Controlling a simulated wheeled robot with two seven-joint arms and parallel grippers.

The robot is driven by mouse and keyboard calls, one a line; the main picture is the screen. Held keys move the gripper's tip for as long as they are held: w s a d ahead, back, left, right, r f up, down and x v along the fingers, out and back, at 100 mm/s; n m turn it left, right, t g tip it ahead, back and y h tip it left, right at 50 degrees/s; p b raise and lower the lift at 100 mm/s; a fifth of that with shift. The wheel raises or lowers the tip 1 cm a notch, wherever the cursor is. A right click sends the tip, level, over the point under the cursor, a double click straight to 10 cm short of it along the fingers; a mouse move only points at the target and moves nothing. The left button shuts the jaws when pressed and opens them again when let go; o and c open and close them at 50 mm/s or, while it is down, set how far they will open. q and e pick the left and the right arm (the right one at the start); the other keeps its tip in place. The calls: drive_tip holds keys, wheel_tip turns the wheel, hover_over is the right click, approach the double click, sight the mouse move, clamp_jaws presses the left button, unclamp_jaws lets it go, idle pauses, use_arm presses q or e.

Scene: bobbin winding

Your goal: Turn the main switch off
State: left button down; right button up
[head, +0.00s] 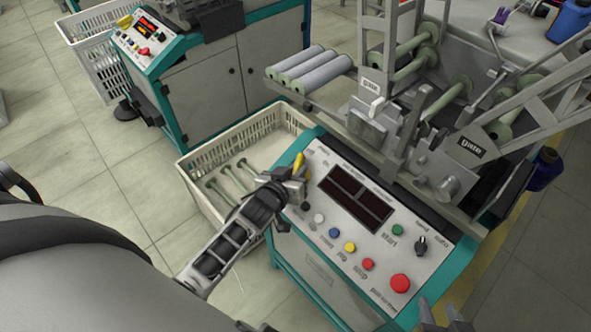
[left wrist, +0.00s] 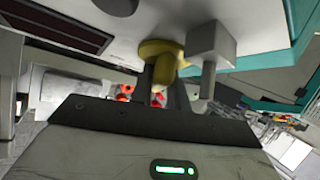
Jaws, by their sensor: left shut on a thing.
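The main switch (head: 299,163) is a yellow rotary knob at the upper left corner of the near machine's control panel (head: 325,230). My left gripper (head: 293,181) is at that corner, shut on the switch. In the left wrist view the yellow switch (left wrist: 160,50) shows at the fingers (left wrist: 166,75), which partly hide it. The exact angle of the knob is hard to read. The panel's display (head: 356,197) is dark. My right gripper (head: 440,312) shows only at the bottom edge, its fingers apart and empty.
The panel carries several coloured buttons, a red stop button (head: 400,283) and a black selector (head: 421,245). A white crate (head: 190,165) with green bobbins stands left of the machine. A second machine (head: 145,40) with a lit display is behind. Metal gate arms (head: 470,150) rise at the right.

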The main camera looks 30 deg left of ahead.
use_arm(q)
drive_tip(key=shift+n+y, duration=0.3)
drive_tip(key=c, duration=1.4)
unclamp_jaws()
drive_tip(key=shift+o, duration=0.2)
drive_tip(key=p+v, duration=0.2)
drive_tip(key=v, duration=1.4)
drive_tip(key=s+d+m+g+h, duration=0.3)
drive_tip(key=d+m, duration=0.3)
drive_tip(key=d, duration=0.2)
drive_tip(key=shift+s+d+f+h, duration=0.25)
drive_tip(key=shift+s+h, duration=0.15)
drive_tip(key=shift+h, duration=0.2)
